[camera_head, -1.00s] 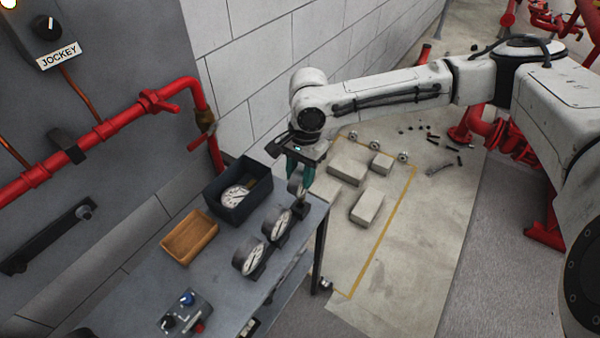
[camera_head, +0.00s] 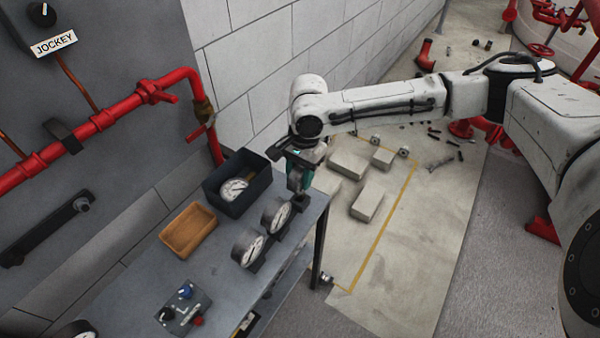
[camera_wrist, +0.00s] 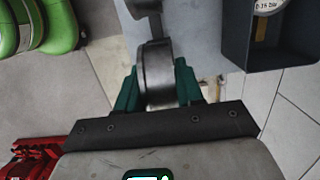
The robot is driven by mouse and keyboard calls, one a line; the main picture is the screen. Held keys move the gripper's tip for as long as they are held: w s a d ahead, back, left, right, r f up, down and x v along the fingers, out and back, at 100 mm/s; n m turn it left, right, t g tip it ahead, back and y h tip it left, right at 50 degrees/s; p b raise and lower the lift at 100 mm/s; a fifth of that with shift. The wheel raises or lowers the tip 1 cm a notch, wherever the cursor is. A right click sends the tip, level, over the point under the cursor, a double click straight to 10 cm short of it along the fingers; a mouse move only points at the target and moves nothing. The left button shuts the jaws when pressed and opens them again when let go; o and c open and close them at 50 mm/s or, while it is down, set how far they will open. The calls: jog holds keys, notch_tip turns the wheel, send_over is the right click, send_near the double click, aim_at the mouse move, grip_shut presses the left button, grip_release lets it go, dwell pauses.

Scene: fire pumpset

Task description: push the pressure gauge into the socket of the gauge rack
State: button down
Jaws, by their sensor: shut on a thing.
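My gripper (camera_head: 299,182) is over the far end of the bench. Its green fingers are shut on a dark round pressure gauge (camera_wrist: 157,75), one finger on each side in the wrist view. The gauge rack (camera_head: 257,264) is a dark rail along the bench's right edge. Two white-faced gauges (camera_head: 276,214) (camera_head: 250,248) stand upright in it. The held gauge is at the rack's far end, in line with them. Its lower end is close to a dark socket piece (camera_head: 300,204); I cannot tell how deep it sits. Its dial is mostly hidden.
A dark bin (camera_head: 211,191) holding a white-faced gauge (camera_head: 233,189) stands left of my gripper; it also shows in the wrist view (camera_wrist: 254,57). A wooden tray (camera_head: 188,231) and a small control box (camera_head: 184,307) are nearer. Pale blocks (camera_head: 367,203) lie on the floor.

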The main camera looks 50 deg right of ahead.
jog(key=shift+s+f, duration=0.2)
jog(key=shift+f, duration=0.15)
jog(key=shift+w+a+r+p, duration=0.1)
jog(key=shift+a+r+p, duration=0.15)
jog(key=shift+r+p, duration=0.8)
jog(key=shift+f, duration=0.1)
jog(key=shift+p, duration=1.65)
dwell(0.6)
jog(key=shift+f+b, duration=0.4)
jog(key=shift+f, duration=1.4)
jog(key=c, duration=0.6)
grip_release()
jog(key=shift+c, duration=0.2)
jog(key=r, duration=0.3)
jog(key=d+r, duration=0.1)
jog(key=r, duration=0.6)
jog(key=shift+d+r+b, duration=0.3)
jog(key=shift+d, duration=0.1)
